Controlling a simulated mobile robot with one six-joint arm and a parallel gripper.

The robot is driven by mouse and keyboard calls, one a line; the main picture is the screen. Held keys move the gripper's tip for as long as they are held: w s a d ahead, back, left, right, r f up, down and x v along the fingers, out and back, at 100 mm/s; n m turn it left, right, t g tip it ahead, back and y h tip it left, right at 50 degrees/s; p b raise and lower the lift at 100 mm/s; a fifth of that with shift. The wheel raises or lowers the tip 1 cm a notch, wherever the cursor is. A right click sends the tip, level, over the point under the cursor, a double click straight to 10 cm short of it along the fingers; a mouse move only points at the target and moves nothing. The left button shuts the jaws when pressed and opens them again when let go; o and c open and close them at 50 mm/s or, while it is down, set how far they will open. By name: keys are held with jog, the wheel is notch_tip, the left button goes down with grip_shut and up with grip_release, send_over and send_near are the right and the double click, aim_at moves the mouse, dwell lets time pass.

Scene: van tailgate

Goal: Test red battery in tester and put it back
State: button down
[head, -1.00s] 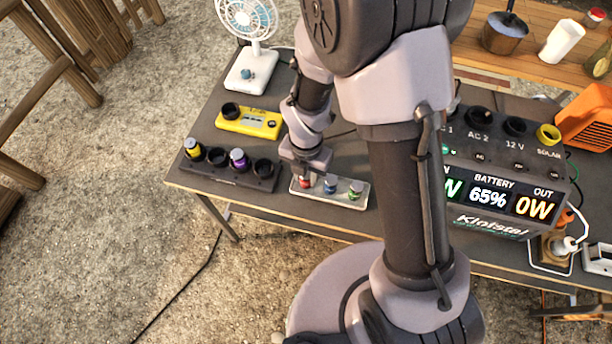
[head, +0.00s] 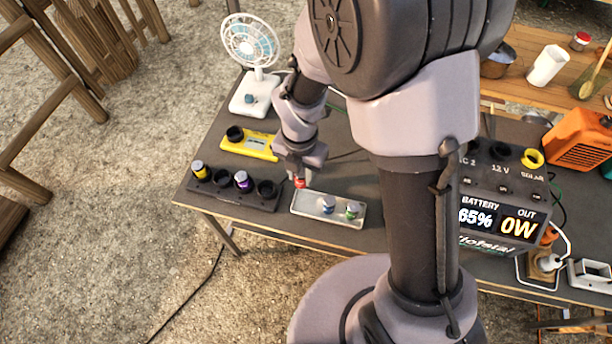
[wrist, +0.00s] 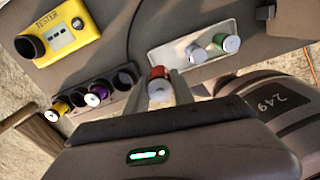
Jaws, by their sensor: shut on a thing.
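The red battery (head: 300,182) is in my gripper (head: 300,175), lifted just above the left end of the grey tray (head: 330,220). In the wrist view the red battery (wrist: 158,78) sits between the two fingers (wrist: 165,85), its pale end towards the camera. The yellow tester (head: 249,145) lies behind and to the left, with a round black socket (head: 235,133) at its left end and a small display. The tester also shows in the wrist view (wrist: 70,45), its socket empty.
A black holder (head: 220,190) left of the tray has several sockets, with a yellow battery (head: 200,170) and a purple battery (head: 242,181) in it. Blue (head: 328,204) and green (head: 352,210) batteries are in the tray. A fan (head: 252,60) stands behind; a power station (head: 495,215) is at right.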

jog(key=w+a+p, duration=0.5)
jog(key=w+a, duration=1.4)
jog(key=w, duration=0.3)
jog(key=shift+w, duration=0.15)
jog(key=shift+f, duration=0.1)
jog(key=b, duration=0.3)
send_over(233, 127)
jog(key=s, duration=0.2)
jog(key=shift+s+d+f, duration=0.1)
jog(key=shift+d+f, duration=0.05)
jog(key=shift+f, duration=0.95)
jog(key=shift+d+f, duration=0.1)
jog(key=shift+f, duration=0.95)
jog(key=shift+f+b, duration=1.4)
jog(key=shift+f, duration=0.2)
jog(key=shift+s, duration=0.1)
